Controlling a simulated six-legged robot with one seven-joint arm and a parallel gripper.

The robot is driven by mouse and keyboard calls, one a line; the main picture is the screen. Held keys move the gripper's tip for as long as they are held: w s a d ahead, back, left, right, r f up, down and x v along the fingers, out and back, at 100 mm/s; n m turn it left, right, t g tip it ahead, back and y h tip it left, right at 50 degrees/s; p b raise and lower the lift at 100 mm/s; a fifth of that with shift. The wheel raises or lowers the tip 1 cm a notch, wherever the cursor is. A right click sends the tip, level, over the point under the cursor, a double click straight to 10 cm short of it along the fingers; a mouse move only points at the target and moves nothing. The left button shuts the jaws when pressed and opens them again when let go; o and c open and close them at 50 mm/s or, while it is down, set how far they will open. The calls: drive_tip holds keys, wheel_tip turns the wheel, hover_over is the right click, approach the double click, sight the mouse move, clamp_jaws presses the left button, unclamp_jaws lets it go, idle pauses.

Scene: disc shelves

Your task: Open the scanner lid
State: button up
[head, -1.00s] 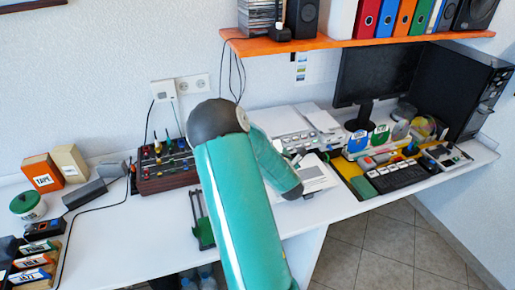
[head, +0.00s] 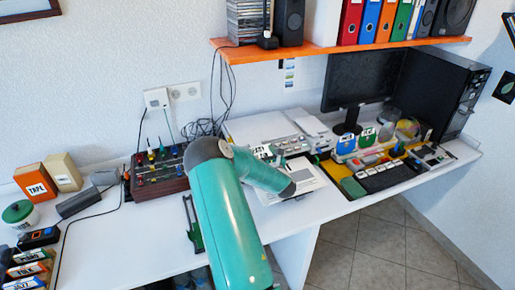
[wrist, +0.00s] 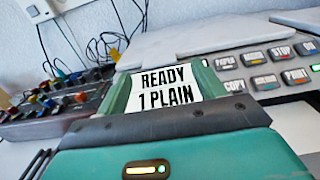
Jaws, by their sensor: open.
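The scanner is a flat pale machine on the desk, with its lid (head: 262,127) lying flat behind a grey button panel (head: 291,145). In the wrist view the panel (wrist: 262,72) has several labelled buttons, including COPY, STOP and PRINT, and part of the pale lid (wrist: 228,38) shows behind it. My gripper (wrist: 163,70) is open, with its two green fingers apart in front of the panel. The display (wrist: 165,88) reading READY 1 PLAIN shows between the fingers. I cannot tell whether they touch anything. In the head view my arm hides part of the scanner, and the gripper is not clear.
A mixer-like box (head: 158,172) with coloured knobs stands left of the scanner. A monitor (head: 358,80) and a yellow tray (head: 328,168) of items are to the right. An orange shelf (head: 345,47) hangs above. Loose cables (head: 207,125) run behind the scanner.

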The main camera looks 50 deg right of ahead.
sight(257, 146)
drive_tip(key=shift+x, duration=2.1)
drive_tip(key=shift+a, duration=0.1)
